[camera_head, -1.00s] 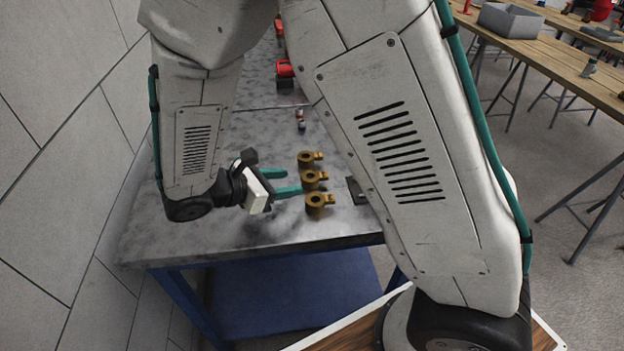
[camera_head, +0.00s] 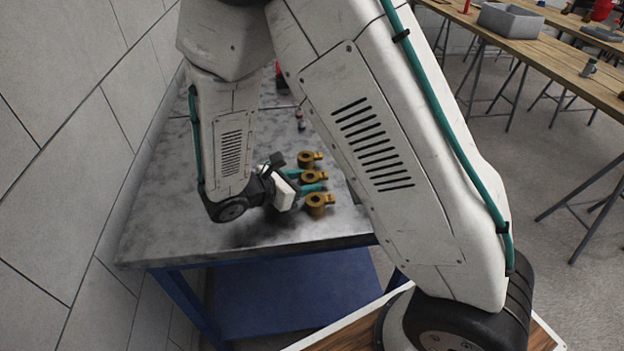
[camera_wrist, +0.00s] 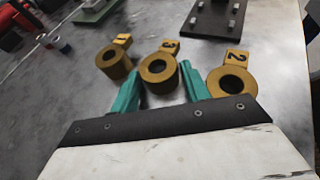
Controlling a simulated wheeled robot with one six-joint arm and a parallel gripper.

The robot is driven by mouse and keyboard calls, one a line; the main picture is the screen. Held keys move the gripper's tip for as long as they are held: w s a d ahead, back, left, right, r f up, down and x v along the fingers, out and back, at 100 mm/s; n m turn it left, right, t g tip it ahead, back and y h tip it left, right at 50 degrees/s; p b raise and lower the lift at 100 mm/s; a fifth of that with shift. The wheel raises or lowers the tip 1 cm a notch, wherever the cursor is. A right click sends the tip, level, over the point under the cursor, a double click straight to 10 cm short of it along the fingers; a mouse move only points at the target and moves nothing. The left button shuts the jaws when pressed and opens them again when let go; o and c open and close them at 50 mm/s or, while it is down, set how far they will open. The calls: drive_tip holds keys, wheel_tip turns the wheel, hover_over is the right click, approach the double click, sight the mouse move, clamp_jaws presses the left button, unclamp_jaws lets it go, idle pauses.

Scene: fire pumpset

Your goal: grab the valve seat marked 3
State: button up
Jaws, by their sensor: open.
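Three brass ring-shaped valve seats with flat tags lie in a row on the grey metal table. The middle valve seat (camera_wrist: 157,70) has a tag that appears to read 3; it is also in the head view (camera_head: 314,177). The right one in the wrist view (camera_wrist: 232,83) is marked 2 and is the nearest in the head view (camera_head: 319,204). The left one (camera_wrist: 113,62) has a tag that seems to read 1; it is the farthest in the head view (camera_head: 307,159). My gripper (camera_wrist: 160,68) is open, its teal fingers on either side of the middle ring. Contact cannot be told.
The neighbouring seats stand close outside each finger. A dark plate with pegs (camera_wrist: 212,18) lies beyond the row. Red items (camera_wrist: 14,22) and a small cylinder (camera_wrist: 62,45) are at the wrist view's upper left. A tiled wall (camera_head: 70,130) borders the table (camera_head: 180,235).

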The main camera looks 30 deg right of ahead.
drive_tip(key=c, duration=0.9)
drive_tip(key=shift+c, duration=0.2)
drive_tip(key=shift+r, duration=0.15)
